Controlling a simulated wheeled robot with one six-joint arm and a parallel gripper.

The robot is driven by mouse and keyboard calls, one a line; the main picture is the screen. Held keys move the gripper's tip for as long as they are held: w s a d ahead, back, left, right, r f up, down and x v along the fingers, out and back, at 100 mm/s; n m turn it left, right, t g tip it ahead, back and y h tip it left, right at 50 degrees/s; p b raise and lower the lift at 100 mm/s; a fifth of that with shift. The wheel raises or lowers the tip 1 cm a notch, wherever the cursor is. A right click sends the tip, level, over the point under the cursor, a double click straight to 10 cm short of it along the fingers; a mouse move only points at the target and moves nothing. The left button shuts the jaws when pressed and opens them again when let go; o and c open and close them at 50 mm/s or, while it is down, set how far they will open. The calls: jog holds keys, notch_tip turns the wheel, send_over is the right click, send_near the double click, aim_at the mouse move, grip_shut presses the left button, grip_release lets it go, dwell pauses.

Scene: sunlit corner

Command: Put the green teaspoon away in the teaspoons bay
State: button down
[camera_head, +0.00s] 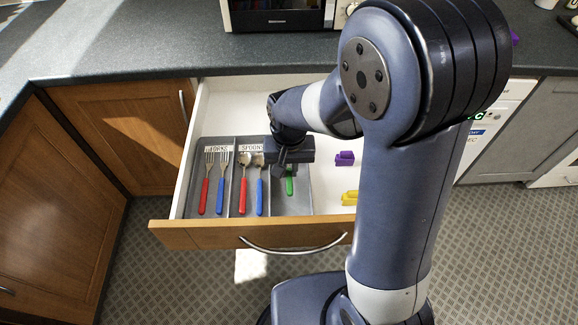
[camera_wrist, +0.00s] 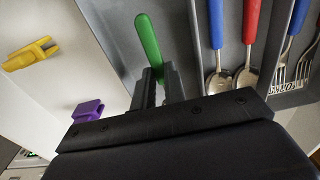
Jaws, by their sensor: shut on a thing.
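The green teaspoon (camera_head: 289,185) is in the right-hand bay of the grey cutlery tray (camera_head: 300,207) in the open drawer. Its green handle also shows in the wrist view (camera_wrist: 148,42); its bowl is hidden by my gripper. My gripper (camera_head: 286,163) is over that bay, and in the wrist view its fingers (camera_wrist: 158,84) are shut on the teaspoon. The label of this bay is hidden behind my gripper. I cannot tell whether the teaspoon touches the tray floor.
The forks bay holds a red fork (camera_head: 204,195) and a blue fork (camera_head: 221,195); the spoons bay holds a red spoon (camera_head: 243,195) and a blue spoon (camera_head: 259,195). A purple clip (camera_head: 344,158) and a yellow clip (camera_head: 350,198) lie right of the tray.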

aim_at(289, 175)
jog(key=c, duration=1.5)
grip_release()
jog(key=shift+o, duration=0.2)
notch_tip(289, 175, up, 13)
jog(key=p, duration=0.2)
jog(key=shift+s, duration=0.25)
